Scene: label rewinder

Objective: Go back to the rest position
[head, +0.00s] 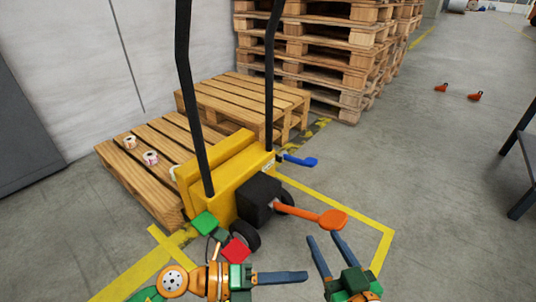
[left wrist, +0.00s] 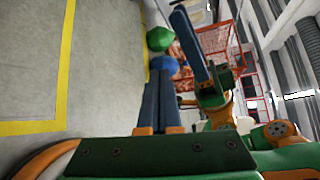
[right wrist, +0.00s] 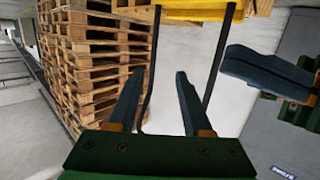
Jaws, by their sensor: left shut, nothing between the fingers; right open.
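My left gripper (head: 303,276) is shut and empty at the bottom of the head view, its fingers pointing right. Its closed fingers show in the left wrist view (left wrist: 162,85). My right gripper (head: 323,236) is open and empty just right of it, fingers pointing up in the picture. Its spread fingers show in the right wrist view (right wrist: 157,75) with nothing between them. The two grippers are close together but look apart. Both are in front of a yellow machine (head: 235,183) with an orange-handled lever (head: 333,220).
The machine has tall black bars (head: 190,95), a blue lever (head: 300,161), and green (head: 205,223) and red (head: 236,250) pieces. Label rolls (head: 150,158) lie on a low pallet (head: 140,178). Stacked pallets (head: 320,60) stand behind. Floor at right is mostly clear; a dark table (head: 522,170) stands at the edge.

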